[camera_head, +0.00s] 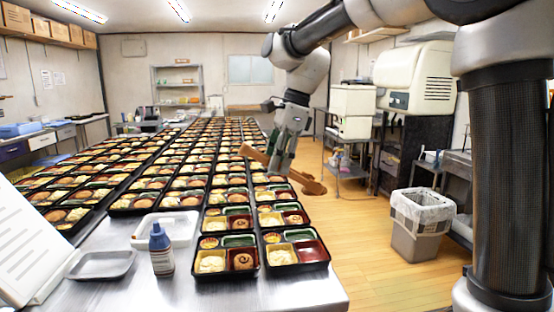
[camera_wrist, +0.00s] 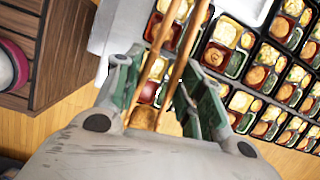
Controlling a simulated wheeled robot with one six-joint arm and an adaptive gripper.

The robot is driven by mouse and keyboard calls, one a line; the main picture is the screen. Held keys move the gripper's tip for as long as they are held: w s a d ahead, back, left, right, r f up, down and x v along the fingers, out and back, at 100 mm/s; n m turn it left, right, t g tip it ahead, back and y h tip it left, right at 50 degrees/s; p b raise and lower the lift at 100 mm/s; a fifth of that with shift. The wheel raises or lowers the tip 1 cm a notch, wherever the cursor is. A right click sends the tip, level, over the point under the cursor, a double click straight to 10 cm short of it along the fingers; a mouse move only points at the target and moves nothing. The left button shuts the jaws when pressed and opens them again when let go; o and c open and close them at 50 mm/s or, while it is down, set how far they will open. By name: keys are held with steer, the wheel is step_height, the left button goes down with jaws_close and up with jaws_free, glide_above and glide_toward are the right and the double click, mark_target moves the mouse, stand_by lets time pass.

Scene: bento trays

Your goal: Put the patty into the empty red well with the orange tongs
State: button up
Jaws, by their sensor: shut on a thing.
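My gripper (camera_head: 281,160) is shut on the wooden, orange-brown tongs (camera_head: 309,184), which are held tilted above the right row of trays. In the wrist view the two tong arms (camera_wrist: 190,62) run between my fingers and spread toward the top edge, where their tips are cut off. The empty red well (camera_head: 311,251) is in the nearest right tray (camera_head: 296,270), below the tongs. Round brown patties with a dark swirl sit in other red wells, one in the nearest left tray (camera_head: 243,261).
Long rows of filled bento trays cover the steel table. A blue-capped bottle (camera_head: 161,250), a grey dish (camera_head: 101,265) and a white container (camera_head: 166,229) stand at the front left. A bin (camera_head: 421,225) stands on the floor at right.

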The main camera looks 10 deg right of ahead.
stand_by(0.3)
step_height(320, 180, down, 17)
steer(key=shift+f, duration=0.1)
jaws_close()
steer(key=shift+s+d, duration=0.15)
stand_by(0.5)
stand_by(0.5)
steer(key=o, duration=0.8)
jaws_free()
steer(key=shift+c, duration=0.2)
